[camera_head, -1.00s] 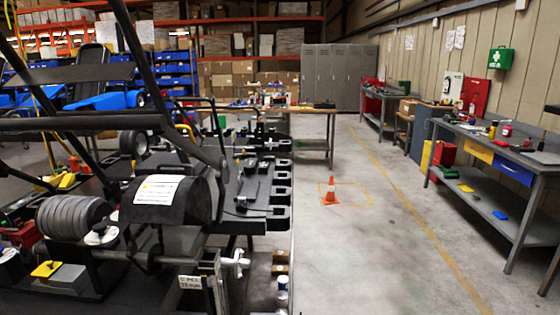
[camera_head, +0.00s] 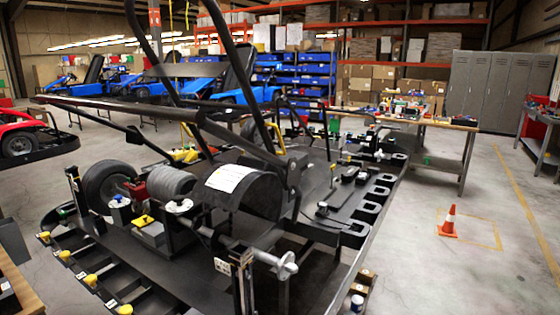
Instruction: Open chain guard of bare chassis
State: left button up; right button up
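The bare chassis (camera_head: 150,262) stands in front of me with its black tube frame and flat floor. At its near end a black curved cover with a white label (camera_head: 245,190) looks like the chain guard. It sits over the rear axle, to the right of a grey ribbed cylinder (camera_head: 172,182). I cannot tell how the cover is fastened, and its far side is hidden. Neither of my grippers is in view.
An orange cone (camera_head: 448,221) stands on open floor at the right. Workbenches (camera_head: 440,122) and grey lockers (camera_head: 495,88) are behind it. A wooden surface (camera_head: 18,285) edges in at lower left. Blue karts (camera_head: 85,80) and a red kart (camera_head: 22,135) stand at the far left.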

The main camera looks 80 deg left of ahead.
aim_at(232, 188)
jog(key=i+u, duration=0.45)
jog(key=i+l+u, duration=0.1)
jog(key=i+u, duration=0.35)
jog(key=i+j+u, duration=0.15)
jog(key=u, duration=0.3)
jog(key=i+u, duration=0.15)
jog(key=u, duration=0.35)
jog(key=i+u, duration=0.2)
jog(key=u, duration=0.25)
jog(key=i+u, duration=0.2)
jog(key=u, duration=0.3)
jog(key=i+l+u, duration=0.1)
jog(key=u, duration=0.35)
jog(key=i+u, duration=0.35)
jog(key=i+l+u, duration=0.1)
jog(key=u, duration=0.25)
jog(key=i+l, duration=0.05)
jog(key=i, duration=0.05)
